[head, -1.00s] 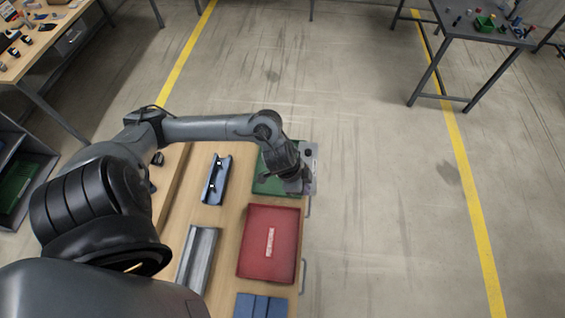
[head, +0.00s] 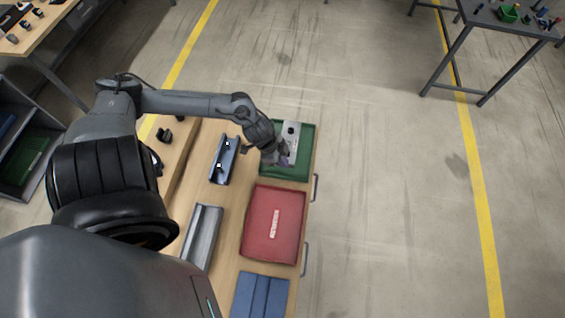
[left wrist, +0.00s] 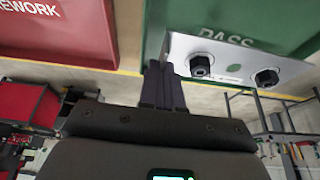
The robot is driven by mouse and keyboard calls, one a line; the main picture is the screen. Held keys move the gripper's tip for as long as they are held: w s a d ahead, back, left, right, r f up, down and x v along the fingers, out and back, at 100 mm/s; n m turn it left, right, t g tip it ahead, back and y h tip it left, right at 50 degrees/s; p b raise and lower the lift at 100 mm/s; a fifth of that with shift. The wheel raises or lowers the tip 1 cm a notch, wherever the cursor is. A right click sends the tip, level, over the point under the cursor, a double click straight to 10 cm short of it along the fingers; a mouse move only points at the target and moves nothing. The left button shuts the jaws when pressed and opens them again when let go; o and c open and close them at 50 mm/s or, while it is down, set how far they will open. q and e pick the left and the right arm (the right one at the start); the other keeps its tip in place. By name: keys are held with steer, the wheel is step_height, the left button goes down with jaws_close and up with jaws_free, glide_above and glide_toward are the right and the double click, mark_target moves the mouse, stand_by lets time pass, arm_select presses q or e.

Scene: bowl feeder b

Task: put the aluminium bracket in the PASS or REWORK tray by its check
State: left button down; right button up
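The aluminium bracket (head: 291,134) is a pale metal plate over the green PASS tray (head: 300,172). In the left wrist view the bracket (left wrist: 215,60) shows two dark bolt-like parts and a small green mark, and covers part of the word PASS. My left gripper (head: 281,157) is shut on the bracket near one end; its fingers (left wrist: 163,70) are close together there. I cannot tell whether the bracket touches the tray. The red REWORK tray (head: 259,245) lies nearer me, empty apart from its label. My right gripper is not in view.
A blue channel-shaped fixture (head: 222,164) and a grey channel (head: 202,238) stand left of the trays on the wooden bench. A blue folded item (head: 260,297) lies at the near end. Open floor lies to the right.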

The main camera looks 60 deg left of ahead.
arm_select(q)
step_height(320, 180, down, 4)
steer(key=shift+d+r, duration=0.1)
steer(key=shift+r, duration=0.15)
steer(key=shift+f, duration=0.1)
steer(key=shift+f+b, duration=0.3)
steer(key=shift+f, duration=0.25)
steer(key=c, duration=1.3)
jaws_free()
steer(key=shift+s, duration=0.1)
steer(key=shift+c, duration=0.2)
